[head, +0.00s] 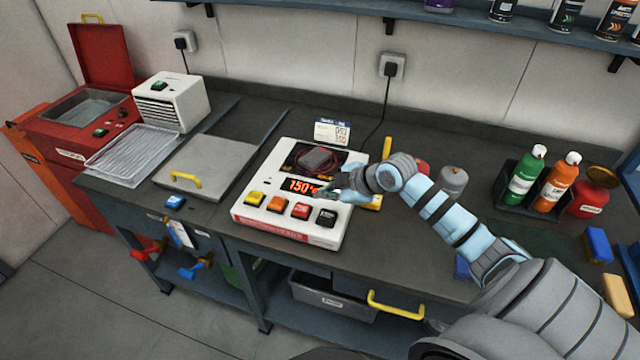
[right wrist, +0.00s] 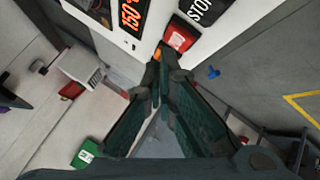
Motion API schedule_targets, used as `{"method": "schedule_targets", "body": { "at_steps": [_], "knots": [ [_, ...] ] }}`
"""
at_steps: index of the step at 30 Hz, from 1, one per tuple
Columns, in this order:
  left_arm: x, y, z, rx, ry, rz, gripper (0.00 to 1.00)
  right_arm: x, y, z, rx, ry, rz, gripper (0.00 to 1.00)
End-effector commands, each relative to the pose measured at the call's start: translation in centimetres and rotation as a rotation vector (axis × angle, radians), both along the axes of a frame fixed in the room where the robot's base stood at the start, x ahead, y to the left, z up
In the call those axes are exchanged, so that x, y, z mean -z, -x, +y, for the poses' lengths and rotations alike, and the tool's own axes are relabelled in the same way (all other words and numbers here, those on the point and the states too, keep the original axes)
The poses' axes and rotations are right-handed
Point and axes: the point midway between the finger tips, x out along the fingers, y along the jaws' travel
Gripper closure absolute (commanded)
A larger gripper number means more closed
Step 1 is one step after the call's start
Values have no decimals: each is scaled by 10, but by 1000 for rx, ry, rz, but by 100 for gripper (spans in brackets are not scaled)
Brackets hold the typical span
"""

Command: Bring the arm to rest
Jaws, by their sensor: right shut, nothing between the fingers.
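My right arm reaches in from the lower right in the head view. Its gripper (head: 332,190) is over the white control box (head: 285,228), near the red display (head: 300,186) that reads about 150. In the right wrist view the gripper's dark fingers (right wrist: 158,72) are together at the tips with nothing between them. The red button (right wrist: 180,38) lies just beyond the tips, with a bit of orange beside it. I cannot tell whether the tips touch the box. My left gripper is not in view.
The control box has yellow, orange, red and black buttons along its front. A flat grey plate with a yellow handle (head: 186,180) lies left of it. Green (head: 527,172) and orange (head: 556,182) bottles stand in a tray at right. A shelf (head: 440,18) runs above the bench.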

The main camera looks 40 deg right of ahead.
Motion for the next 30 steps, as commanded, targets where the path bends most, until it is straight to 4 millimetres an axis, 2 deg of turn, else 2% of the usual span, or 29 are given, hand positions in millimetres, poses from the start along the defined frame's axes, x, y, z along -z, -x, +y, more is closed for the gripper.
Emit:
{"method": "schedule_targets", "body": {
  "at_steps": [8, 11, 14, 16, 21, 26, 30],
  "knots": [
    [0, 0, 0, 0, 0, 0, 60, 3, 2, 2, 1, -3, 7, 100],
    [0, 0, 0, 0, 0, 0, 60, 23, 18, 20, 15, -20, 55, 100],
    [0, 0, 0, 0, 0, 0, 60, 55, 52, 49, 66, -55, 146, 100],
    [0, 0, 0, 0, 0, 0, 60, 75, 82, 70, 126, -81, 214, 100],
    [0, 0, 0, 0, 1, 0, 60, 104, 154, 106, 337, -145, 347, 100],
    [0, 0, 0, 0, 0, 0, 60, 109, 220, 122, 608, -206, 435, 100],
    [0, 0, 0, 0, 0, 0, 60, 100, 274, 123, 886, -252, 483, 100]
  ]
}}
